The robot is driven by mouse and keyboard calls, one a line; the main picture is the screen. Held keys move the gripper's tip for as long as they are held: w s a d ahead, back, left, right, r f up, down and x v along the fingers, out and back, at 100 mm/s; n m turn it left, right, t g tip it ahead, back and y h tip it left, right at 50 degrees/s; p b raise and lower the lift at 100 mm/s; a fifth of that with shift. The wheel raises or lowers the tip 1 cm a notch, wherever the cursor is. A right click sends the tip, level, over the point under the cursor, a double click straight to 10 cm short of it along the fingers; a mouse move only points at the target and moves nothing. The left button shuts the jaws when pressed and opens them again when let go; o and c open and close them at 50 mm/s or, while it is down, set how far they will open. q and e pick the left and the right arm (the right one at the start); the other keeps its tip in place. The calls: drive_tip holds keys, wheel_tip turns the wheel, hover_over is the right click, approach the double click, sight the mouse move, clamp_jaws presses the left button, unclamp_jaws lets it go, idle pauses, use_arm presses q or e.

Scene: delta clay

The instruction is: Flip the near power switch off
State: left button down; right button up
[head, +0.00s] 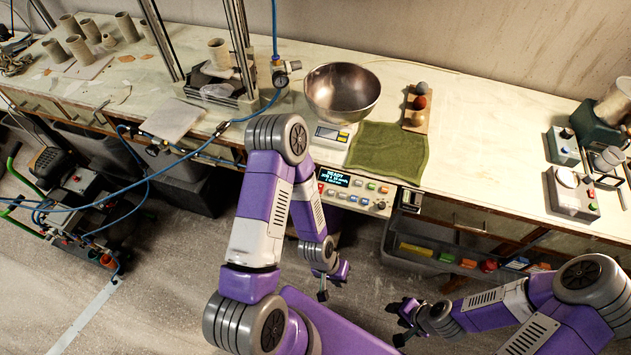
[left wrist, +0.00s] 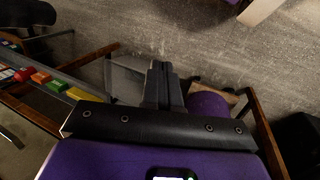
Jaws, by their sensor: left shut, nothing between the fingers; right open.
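A grey control panel (head: 353,192) with a lit display and several coloured buttons is set at the table's front edge. I cannot make out which part is the near power switch; small controls also show on two grey boxes at the right, a front one (head: 572,197) and one behind it (head: 563,146). My left gripper (head: 322,292) hangs below and in front of the panel, apart from it. Its fingers are together and empty, as the left wrist view (left wrist: 161,85) also shows. My right gripper (head: 400,325) is open and empty, low over the floor to the right.
A steel bowl (head: 342,92), a small scale (head: 333,136) and a green cloth (head: 388,152) lie on the table (head: 480,130) behind the panel. A bin with coloured blocks (head: 440,255) stands under the table. A wheeled cart (head: 80,205) with blue hoses is at left.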

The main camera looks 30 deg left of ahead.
use_arm(q)
drive_tip(key=w+a+r+n+t+y+p, duration=0.1)
drive_tip(key=w+a+r+n+p, duration=0.2)
drive_tip(key=r, duration=0.7)
drive_tip(key=w+a+r+n+t+y+p, duration=0.1)
drive_tip(key=w+a+r+n+y+p, duration=0.1)
drive_tip(key=a+r+n+p, duration=0.4)
drive_tip(key=w+a+r+n+t+y+p, duration=0.2)
drive_tip(key=w+a+r+n+p, duration=0.2)
drive_tip(key=r+n, duration=0.5)
wheel_tip(320, 180, up, 6)
drive_tip(key=shift+w+a+r+p, duration=0.1)
drive_tip(key=shift+w+a+p, duration=0.3)
drive_tip(key=shift+a+p, duration=0.5)
drive_tip(key=shift+d, duration=0.1)
drive_tip(key=b, duration=0.5)
approach(321, 186)
drive_tip(key=x, duration=0.7)
